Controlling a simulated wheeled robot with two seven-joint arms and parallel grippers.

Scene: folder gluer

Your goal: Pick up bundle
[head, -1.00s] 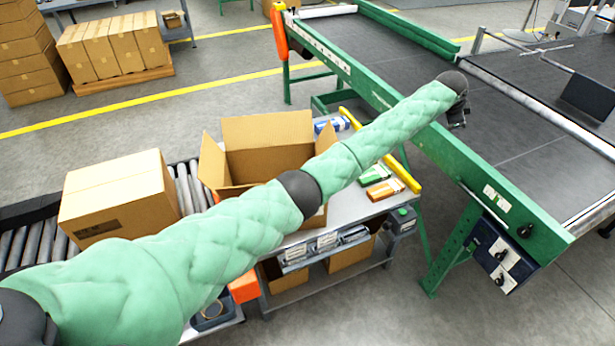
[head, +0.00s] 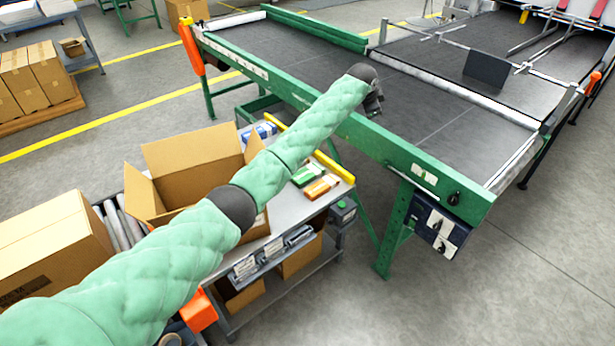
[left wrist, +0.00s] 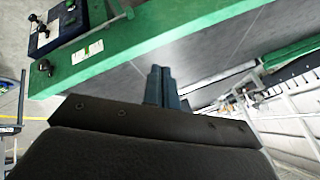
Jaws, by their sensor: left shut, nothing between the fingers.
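My left arm reaches across the head view, with its gripper (head: 374,103) over the near green side rail of the conveyor. In the left wrist view the two dark fingers (left wrist: 163,87) are together and empty, pointing over the dark belt (left wrist: 185,50). No bundle lies on the visible belt (head: 290,50). On the grey work table (head: 290,222) lie a green-topped flat pack (head: 307,174) and an orange-brown one (head: 321,187); I cannot tell whether either is the bundle. A blue and white pack (head: 262,130) is behind them. My right gripper is not in view.
An open carton (head: 190,155) stands on the table, partly behind my arm. A closed carton (head: 45,245) is on rollers at left. The conveyor's green side rail (head: 400,150) and a yellow bar (head: 335,165) border the table. Open floor (head: 530,270) lies at right.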

